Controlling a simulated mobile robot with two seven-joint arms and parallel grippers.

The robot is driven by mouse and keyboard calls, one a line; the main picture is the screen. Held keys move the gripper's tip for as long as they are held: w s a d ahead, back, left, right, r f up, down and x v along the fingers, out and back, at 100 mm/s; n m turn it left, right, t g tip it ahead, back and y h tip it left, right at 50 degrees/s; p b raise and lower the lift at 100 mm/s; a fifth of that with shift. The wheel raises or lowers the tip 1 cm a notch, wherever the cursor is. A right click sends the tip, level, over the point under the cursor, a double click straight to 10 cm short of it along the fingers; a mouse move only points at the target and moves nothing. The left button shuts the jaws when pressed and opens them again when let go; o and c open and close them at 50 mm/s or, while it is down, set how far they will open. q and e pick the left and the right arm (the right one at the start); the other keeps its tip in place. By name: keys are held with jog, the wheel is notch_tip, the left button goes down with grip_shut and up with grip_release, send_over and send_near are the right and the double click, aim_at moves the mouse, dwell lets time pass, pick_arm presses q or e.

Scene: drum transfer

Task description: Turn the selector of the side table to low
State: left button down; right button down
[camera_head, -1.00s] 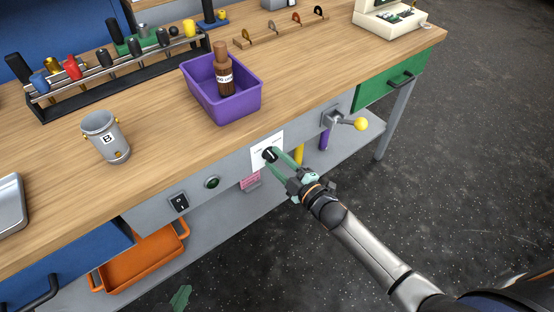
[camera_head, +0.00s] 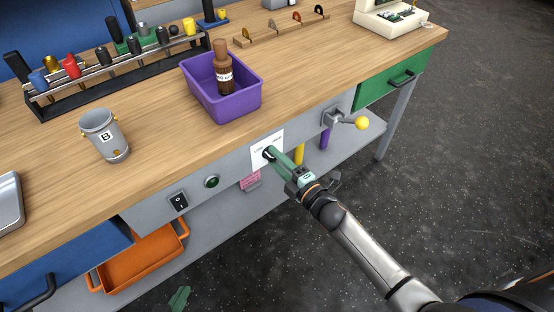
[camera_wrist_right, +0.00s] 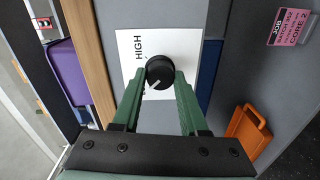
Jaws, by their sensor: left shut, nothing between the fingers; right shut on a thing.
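The selector is a round black knob (camera_head: 268,153) on a white label plate (camera_head: 277,140) on the side table's grey front. It also shows in the right wrist view (camera_wrist_right: 160,72). Its white pointer mark points to the lower left there, towards a word mostly hidden by a finger; "HIGH" reads at the upper left. My right gripper (camera_head: 272,155) is shut on the knob, with one green finger on each side in the right wrist view (camera_wrist_right: 160,85). Only the green fingertips of my left gripper (camera_head: 180,298) show at the bottom edge, shut and empty, away from the selector.
On the same front are a rocker switch (camera_head: 178,201), a green button (camera_head: 211,181), a pink tag (camera_head: 250,181) and a yellow-knobbed lever (camera_head: 361,123). A purple bin (camera_head: 245,103) with a brown bottle (camera_head: 223,70) stands above. An orange tray (camera_head: 140,262) sits below.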

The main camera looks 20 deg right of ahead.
jog(key=shift+c, duration=2.2)
grip_release()
jog(key=p+v, duration=0.1)
jog(key=v, duration=1.1)
jog(key=shift+s, duration=0.25)
jog(key=shift+d, duration=0.1)
